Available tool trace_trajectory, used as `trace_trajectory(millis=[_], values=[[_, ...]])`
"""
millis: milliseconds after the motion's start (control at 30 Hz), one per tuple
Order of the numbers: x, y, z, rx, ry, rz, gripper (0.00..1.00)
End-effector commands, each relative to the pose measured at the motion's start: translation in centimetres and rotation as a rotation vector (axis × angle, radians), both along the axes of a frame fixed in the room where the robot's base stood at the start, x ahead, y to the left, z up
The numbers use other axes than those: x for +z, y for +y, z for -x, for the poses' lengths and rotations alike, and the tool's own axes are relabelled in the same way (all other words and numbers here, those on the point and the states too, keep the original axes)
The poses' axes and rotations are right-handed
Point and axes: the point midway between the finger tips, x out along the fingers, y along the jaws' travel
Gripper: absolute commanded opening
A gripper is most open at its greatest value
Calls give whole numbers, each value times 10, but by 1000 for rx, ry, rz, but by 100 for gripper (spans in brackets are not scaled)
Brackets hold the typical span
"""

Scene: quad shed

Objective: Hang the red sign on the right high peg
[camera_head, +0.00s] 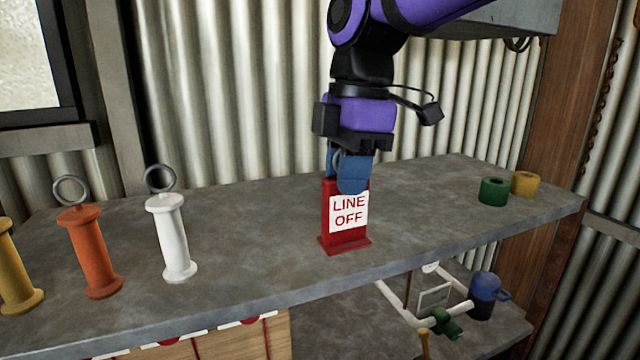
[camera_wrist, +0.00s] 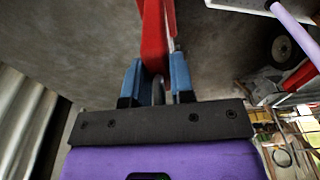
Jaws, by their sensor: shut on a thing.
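The red sign (camera_head: 345,226) stands upright on the grey shelf (camera_head: 250,240), with a white face reading LINE OFF. A metal ring shows at its top, between the fingers. My gripper (camera_head: 350,172) comes down from above and is shut on the top of the red sign. In the wrist view the blue fingers (camera_wrist: 158,84) close on the ring, with the red sign (camera_wrist: 155,35) beyond them. The sign's base looks to be on or very near the shelf. No high peg shows in either view.
White (camera_head: 172,238), orange (camera_head: 90,252) and yellow (camera_head: 15,268) ringed spools stand at the left. Green (camera_head: 493,191) and yellow (camera_head: 526,183) rings lie at the right. Corrugated wall (camera_head: 230,90) stands behind.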

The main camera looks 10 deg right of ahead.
Motion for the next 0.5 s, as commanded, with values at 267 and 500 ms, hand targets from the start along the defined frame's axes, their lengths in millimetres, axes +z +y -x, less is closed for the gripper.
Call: trace_trajectory(millis=[267, 500], values=[[-5, 14, -48, 1, 2, -1, 0], [-6, 20, -65, 1, 0, 0, 0]])
